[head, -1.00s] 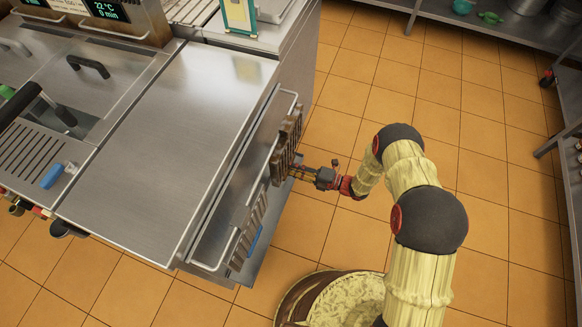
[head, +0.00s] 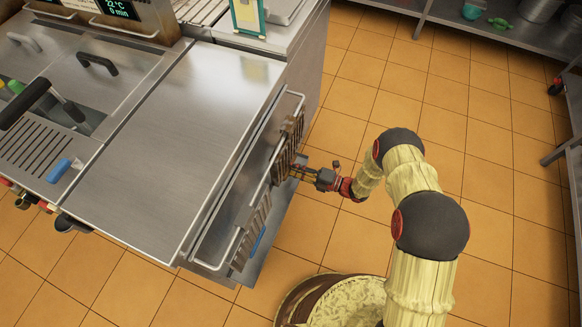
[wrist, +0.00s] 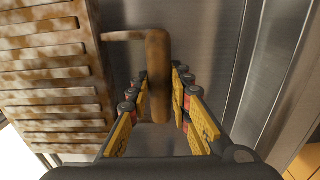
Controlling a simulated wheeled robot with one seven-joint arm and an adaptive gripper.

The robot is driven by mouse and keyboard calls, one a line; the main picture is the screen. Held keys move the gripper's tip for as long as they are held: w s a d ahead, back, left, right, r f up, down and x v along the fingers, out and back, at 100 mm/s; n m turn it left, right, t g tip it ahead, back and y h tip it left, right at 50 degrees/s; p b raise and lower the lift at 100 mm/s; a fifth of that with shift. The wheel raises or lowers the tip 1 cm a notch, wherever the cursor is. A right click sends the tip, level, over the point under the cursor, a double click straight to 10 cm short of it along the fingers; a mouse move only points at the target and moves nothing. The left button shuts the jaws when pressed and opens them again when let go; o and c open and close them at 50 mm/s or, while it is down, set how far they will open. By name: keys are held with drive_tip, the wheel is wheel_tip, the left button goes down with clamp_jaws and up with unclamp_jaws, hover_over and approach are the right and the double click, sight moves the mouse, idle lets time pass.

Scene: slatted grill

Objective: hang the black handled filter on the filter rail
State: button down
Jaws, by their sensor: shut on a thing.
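The filter (head: 285,156) is a slatted, brown-stained panel at the right side of the steel unit. My gripper (head: 299,171), also seen in the wrist view (wrist: 159,82), is shut on this handle from the right.
A second, greyer slatted filter (head: 254,226) hangs lower on the same rail, with a blue thing (head: 257,240) beside it. The steel worktop (head: 190,140) is clear. Tiled floor (head: 350,100) lies open to the right, with a steel shelf (head: 520,40) beyond.

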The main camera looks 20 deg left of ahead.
drive_tip(key=shift+f, duration=0.9)
idle(0.6)
drive_tip(key=c, duration=1.5)
unclamp_jaws()
drive_tip(key=shift+c, duration=0.2)
drive_tip(key=shift+f, duration=0.1)
drive_tip(key=shift+d, duration=0.1)
drive_tip(key=d, duration=1.1)
drive_tip(key=shift+s+d, duration=0.4)
drive_tip(key=shift+s, duration=0.05)
